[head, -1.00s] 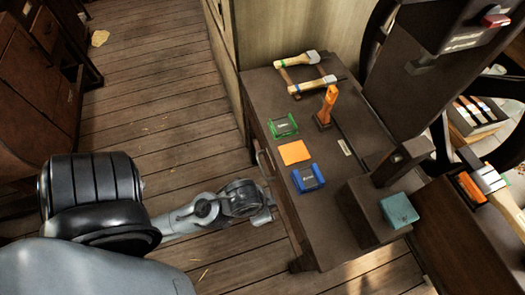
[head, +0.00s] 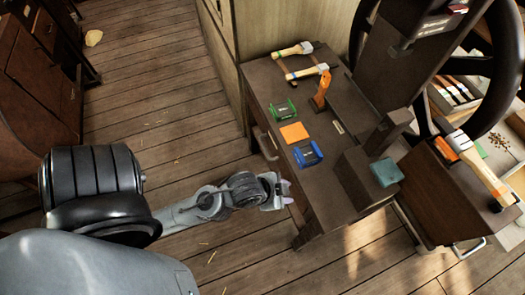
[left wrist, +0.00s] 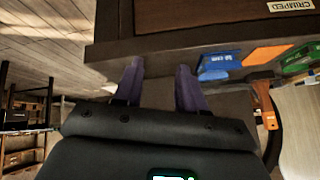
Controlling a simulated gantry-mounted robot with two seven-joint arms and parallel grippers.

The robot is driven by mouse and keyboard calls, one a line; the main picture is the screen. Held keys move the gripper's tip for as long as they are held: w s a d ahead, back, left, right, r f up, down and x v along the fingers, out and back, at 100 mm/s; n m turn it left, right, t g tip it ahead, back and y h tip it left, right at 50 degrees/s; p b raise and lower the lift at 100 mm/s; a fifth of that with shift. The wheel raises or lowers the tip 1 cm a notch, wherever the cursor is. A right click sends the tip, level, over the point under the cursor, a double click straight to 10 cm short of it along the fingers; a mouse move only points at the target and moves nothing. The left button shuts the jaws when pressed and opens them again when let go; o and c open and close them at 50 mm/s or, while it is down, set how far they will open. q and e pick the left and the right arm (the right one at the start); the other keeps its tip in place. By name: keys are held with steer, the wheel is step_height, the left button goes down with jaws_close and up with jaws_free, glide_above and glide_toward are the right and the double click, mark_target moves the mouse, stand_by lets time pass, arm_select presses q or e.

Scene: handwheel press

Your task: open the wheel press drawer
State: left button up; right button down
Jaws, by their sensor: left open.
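The dark wheel press table (head: 262,88) has a handle (head: 266,147) on its left-facing side, at what looks like a drawer front. The press's black handwheel (head: 505,70) is at the right. A second handle (head: 468,248) shows low on the right-hand cabinet. My left gripper (head: 284,190) is beside the table's left side, nearer the viewer than the first handle and apart from it. In the left wrist view its two purple fingers (left wrist: 161,84) are open and empty, close to a dark wooden edge. A panel labelled CRIMPED (left wrist: 230,14) lies beyond. My right gripper is not in view.
A teal block (head: 386,172) sits at the press.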

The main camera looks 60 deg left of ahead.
arm_select(q)
steer(key=w+a+f+m+t+y+b, duration=0.25)
steer(key=w+a+m+t+b, duration=0.3)
steer(key=a+t, duration=0.35)
steer(key=s+a+f+m+t+y+b, duration=0.1)
steer(key=s+a+f+m+y+b, duration=0.1)
steer(key=s+a+f+b, duration=0.55)
steer(key=s+a+f+m+t+y+b, duration=0.25)
steer(key=a+f+b, duration=0.3)
steer(key=f, duration=0.55)
steer(key=w+a+r+n+b, duration=0.1)
steer(key=w+b, duration=0.3)
steer(key=w, duration=0.5)
steer(key=shift+w+a+r+g+h+b, duration=0.35)
steer(key=shift+a+r, duration=0.15)
steer(key=shift+a, duration=0.2)
jaws_close()
